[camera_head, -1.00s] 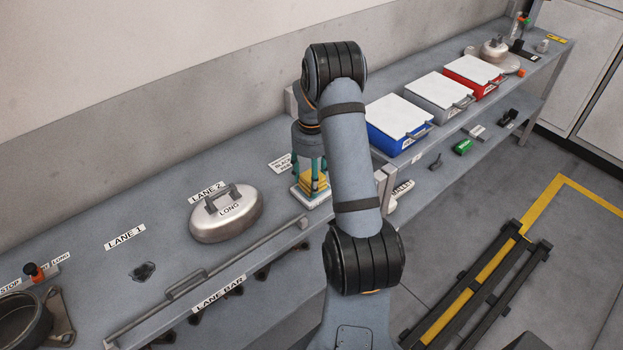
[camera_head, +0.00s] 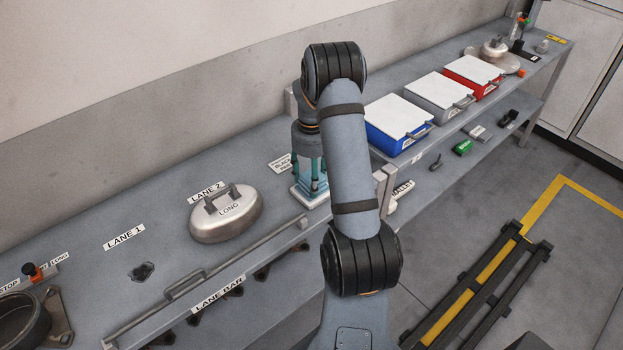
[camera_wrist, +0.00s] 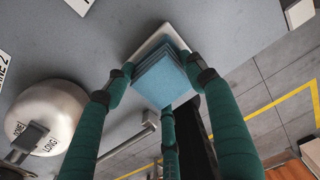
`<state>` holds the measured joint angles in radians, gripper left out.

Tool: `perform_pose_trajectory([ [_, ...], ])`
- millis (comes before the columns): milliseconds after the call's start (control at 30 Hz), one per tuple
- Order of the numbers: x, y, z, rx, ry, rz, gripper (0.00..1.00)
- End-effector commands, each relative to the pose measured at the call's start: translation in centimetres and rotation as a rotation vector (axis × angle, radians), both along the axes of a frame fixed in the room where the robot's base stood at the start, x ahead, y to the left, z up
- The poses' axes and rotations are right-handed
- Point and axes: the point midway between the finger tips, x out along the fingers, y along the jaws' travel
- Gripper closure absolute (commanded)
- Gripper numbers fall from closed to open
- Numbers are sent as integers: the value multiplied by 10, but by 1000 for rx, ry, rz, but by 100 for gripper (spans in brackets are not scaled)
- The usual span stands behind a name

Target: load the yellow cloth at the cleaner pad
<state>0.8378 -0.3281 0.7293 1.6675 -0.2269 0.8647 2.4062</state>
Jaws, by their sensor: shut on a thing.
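A stack of square light-blue cloths (camera_wrist: 160,78) lies on a white tray (camera_wrist: 143,48). In the head view the tray (camera_head: 299,196) stands on the bench near its right end. My gripper (camera_head: 311,172) points straight down over it, with green fingers placed around the blue stack. The wrist view shows my gripper (camera_wrist: 158,84) with its fingertips at the stack's edges, shut on the blue stack. No yellow cloth shows now in either view. My arm hides part of the bench behind the tray.
A silver domed part marked LONG (camera_head: 226,222) stands left of the tray. A lane bar (camera_head: 215,278) runs along the front edge. Blue (camera_head: 389,139), grey (camera_head: 430,114) and red (camera_head: 463,86) lidded bins stand on the right bench. The bench around LANE 1 is mostly clear.

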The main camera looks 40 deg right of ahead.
Motion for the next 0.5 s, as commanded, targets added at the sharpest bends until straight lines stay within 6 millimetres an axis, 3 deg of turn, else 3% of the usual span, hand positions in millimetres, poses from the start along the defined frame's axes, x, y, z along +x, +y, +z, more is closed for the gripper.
perform_pose_trajectory([
  [367, -1, 1, -1, 3, 5, 0, 66],
  [500, -1, 1, 8, 2, 3, -1, 66],
])
